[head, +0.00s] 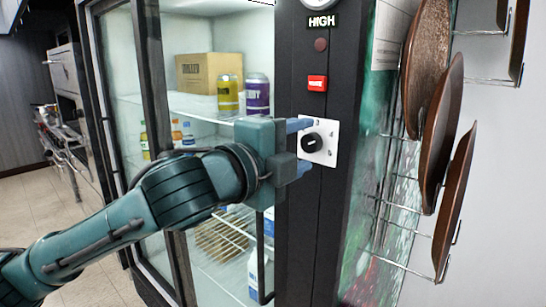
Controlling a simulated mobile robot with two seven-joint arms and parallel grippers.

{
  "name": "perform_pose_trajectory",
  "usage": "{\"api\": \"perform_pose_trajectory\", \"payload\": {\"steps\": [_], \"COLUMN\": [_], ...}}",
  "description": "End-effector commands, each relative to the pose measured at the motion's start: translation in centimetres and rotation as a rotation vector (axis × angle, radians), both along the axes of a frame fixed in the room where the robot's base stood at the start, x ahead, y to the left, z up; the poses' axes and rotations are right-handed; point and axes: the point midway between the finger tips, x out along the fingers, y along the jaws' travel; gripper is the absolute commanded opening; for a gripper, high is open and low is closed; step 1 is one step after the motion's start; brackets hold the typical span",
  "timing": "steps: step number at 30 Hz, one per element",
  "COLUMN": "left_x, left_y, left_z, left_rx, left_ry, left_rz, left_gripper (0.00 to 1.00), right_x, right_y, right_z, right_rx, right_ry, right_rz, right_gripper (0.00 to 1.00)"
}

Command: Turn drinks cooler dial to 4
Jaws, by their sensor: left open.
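The drinks cooler (295,235) is a tall unit with a dark front panel on the right and glazed shelves on the left. Its dial (312,143) is a black round knob on a white square plate (330,131) with small markings. I cannot read the markings or the setting clearly. My left gripper (306,147) is open in front of the plate, with one blue finger above the knob and one below it. I cannot tell whether the fingers touch the knob. My right gripper is not in view.
Above the dial are a red switch (317,83), a dark round lamp (320,44) and a "HIGH" label (321,21). Brown plates (440,135) hang on a wire rack at the right. Cans (257,95) and a cardboard box (208,70) stand inside the cooler.

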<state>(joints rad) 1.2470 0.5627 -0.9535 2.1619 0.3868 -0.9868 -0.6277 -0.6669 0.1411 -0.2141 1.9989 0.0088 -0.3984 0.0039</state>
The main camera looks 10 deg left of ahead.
Motion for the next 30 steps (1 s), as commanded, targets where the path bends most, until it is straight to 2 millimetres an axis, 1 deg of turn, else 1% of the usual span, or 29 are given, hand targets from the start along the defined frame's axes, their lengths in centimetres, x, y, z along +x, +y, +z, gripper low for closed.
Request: {"api": "perform_pose_trajectory", "payload": {"steps": [5, 7, 12, 14, 15, 17, 21, 30], "left_x": [-2.7, -4.1, -7.3, -8.3, -8.6, -9.0, -9.7, -10.0], "left_y": [2.1, 3.0, 5.5, 6.1, 6.3, 6.6, 7.1, 7.3], "left_z": [-0.2, -0.3, -0.2, -0.4, -0.6, -0.5, -0.3, 0.0], "left_rx": [0.0, 0.003, 0.003, 0.004, 0.001, 0.001, 0.001, 0.001], "left_ry": [-0.003, -0.004, -0.003, -0.004, -0.006, -0.004, -0.002, 0.0], "left_rz": [0.001, 0.002, 0.004, 0.003, 0.002, 0.003, 0.001, 0.001], "left_gripper": [0.52, 0.52, 0.52, 0.52, 0.52, 0.52, 0.52, 0.52], "right_x": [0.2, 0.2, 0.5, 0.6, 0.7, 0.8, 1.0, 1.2], "right_y": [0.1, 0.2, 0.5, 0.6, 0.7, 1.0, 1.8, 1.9], "right_z": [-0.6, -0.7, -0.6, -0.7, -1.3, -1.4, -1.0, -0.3], "right_rx": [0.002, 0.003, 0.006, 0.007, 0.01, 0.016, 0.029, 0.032], "right_ry": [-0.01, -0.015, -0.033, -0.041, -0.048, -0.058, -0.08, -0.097], "right_rz": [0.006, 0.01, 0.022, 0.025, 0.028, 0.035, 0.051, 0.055], "right_gripper": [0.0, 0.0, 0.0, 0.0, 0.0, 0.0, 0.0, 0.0]}}
